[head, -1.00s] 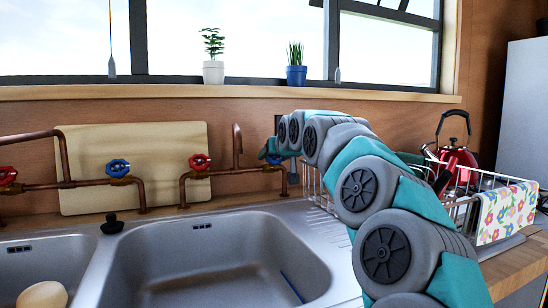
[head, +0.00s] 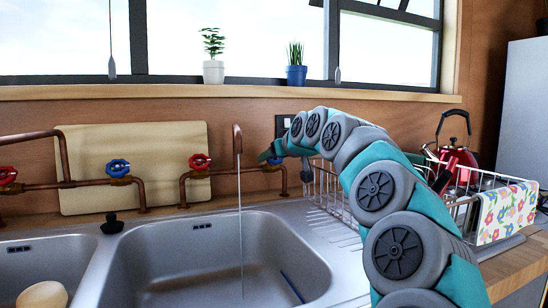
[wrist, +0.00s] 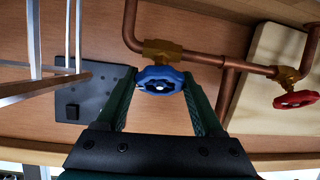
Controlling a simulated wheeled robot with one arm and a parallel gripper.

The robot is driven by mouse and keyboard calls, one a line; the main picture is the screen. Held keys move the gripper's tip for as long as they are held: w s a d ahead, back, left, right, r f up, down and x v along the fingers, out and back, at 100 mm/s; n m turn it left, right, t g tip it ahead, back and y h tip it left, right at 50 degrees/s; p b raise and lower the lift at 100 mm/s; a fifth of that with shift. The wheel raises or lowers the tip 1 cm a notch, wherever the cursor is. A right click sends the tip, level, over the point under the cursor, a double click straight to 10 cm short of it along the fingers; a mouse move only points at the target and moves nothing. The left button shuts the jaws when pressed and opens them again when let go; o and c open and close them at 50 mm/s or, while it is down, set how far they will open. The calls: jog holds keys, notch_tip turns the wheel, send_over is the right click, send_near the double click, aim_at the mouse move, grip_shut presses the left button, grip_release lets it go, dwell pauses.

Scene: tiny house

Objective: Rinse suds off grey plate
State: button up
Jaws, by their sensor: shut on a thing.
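My gripper (wrist: 160,90) is shut on the blue tap handle (wrist: 160,78), with one dark green finger on each side of it in the wrist view. In the head view my gripper (head: 272,155) reaches the handle at the right end of the copper pipes. A thin stream of water (head: 240,220) falls from the right copper spout (head: 238,138) into the right sink basin (head: 180,260). I cannot make out the grey plate or suds; the basin's near part is out of frame. A thin dark blue line (head: 291,288) shows in the basin.
A red tap handle (head: 199,162) and another blue one (head: 118,168) are on the pipes. A wire dish rack (head: 465,208) with a flowered cloth (head: 507,212) and a red kettle (head: 458,160) stand right. A round pale object (head: 43,295) lies in the left basin.

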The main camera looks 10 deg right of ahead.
jog(key=o, duration=1.4)
jog(key=shift+s, duration=0.1)
jog(key=shift+b+v, duration=0.65)
jog(key=shift+v, duration=3.15)
jog(key=shift+a+r, duration=0.1)
